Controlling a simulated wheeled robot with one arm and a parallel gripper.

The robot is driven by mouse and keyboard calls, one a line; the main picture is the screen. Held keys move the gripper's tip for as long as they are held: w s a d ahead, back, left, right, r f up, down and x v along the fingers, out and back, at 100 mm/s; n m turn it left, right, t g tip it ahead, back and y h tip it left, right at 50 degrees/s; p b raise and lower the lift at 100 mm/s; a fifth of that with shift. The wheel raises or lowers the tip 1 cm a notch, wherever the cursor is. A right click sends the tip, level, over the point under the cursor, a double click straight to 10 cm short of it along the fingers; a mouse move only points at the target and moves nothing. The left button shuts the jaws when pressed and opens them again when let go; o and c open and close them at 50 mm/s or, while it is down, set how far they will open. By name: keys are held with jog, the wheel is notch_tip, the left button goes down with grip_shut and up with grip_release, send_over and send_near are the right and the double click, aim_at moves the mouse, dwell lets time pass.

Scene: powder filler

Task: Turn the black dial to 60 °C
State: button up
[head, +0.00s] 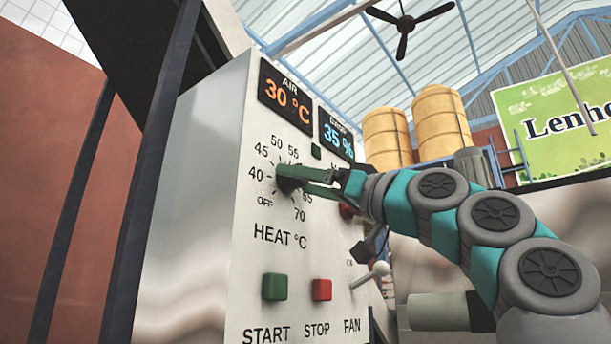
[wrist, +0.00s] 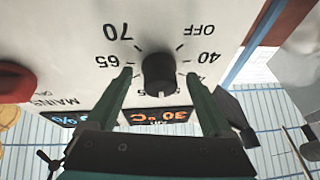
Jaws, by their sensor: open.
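The black dial (head: 287,184) is on the white control panel above the label HEAT °C, partly hidden by my gripper. Its printed scale shows OFF, 40, 45, 50, 55, 65 and 70; the 60 is hidden behind my fingers. In the wrist view, upside down, the dial (wrist: 158,70) sits between the fingertips of my gripper (wrist: 160,74). The green fingers are open, one on each side of the dial, with gaps visible. My gripper (head: 294,179) reaches the panel from the right in the head view.
An orange display (head: 287,97) reads AIR 30 °C; a blue one (head: 338,136) reads 35 %. Below are the green START button (head: 275,287), the red STOP button (head: 322,290) and the FAN lever (head: 370,275). A red knob (wrist: 15,81) is beside the dial.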

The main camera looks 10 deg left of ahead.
grip_shut()
dwell(0.6)
jog(key=shift+s, duration=0.1)
